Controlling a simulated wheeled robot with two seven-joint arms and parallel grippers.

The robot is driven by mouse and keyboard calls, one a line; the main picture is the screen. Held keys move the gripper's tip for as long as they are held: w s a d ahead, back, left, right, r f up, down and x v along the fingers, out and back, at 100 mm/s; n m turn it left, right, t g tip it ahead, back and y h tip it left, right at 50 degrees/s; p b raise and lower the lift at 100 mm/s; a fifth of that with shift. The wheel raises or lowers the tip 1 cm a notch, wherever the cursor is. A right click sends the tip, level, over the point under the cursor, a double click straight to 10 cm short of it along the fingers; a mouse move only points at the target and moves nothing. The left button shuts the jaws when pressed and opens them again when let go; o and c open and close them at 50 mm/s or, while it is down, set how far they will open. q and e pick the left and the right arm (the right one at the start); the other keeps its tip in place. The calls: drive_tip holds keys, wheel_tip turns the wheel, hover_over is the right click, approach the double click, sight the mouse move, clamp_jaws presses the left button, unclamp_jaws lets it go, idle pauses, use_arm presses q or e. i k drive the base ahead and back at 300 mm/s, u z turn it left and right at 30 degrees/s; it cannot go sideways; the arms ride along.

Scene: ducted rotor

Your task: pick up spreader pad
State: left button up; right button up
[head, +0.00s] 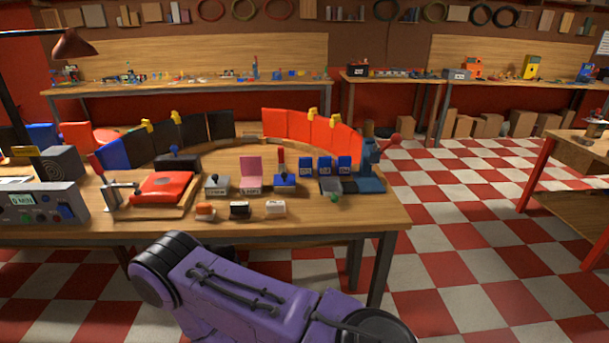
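No item on the wooden workbench (330,215) can be told for certain as the spreader pad. Three small blocks sit in a row near the front edge: an orange-topped one (205,209), a dark-topped one (240,210) and a pale one (275,209). Behind them, small bins hold a pink upright card (251,171) and blue pieces (324,166). A purple arm of mine crosses the bottom of the head view, in front of the bench. Neither of my grippers shows.
A red plate on a wooden fixture (162,188) and a grey control box (43,203) stand at the left. A blue press with a red lever (371,165) stands at the right end. Curved orange and black panels line the back. Checkered floor (480,240) is open at right.

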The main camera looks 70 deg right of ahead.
sight(204, 211)
drive_tip(key=z, duration=2)
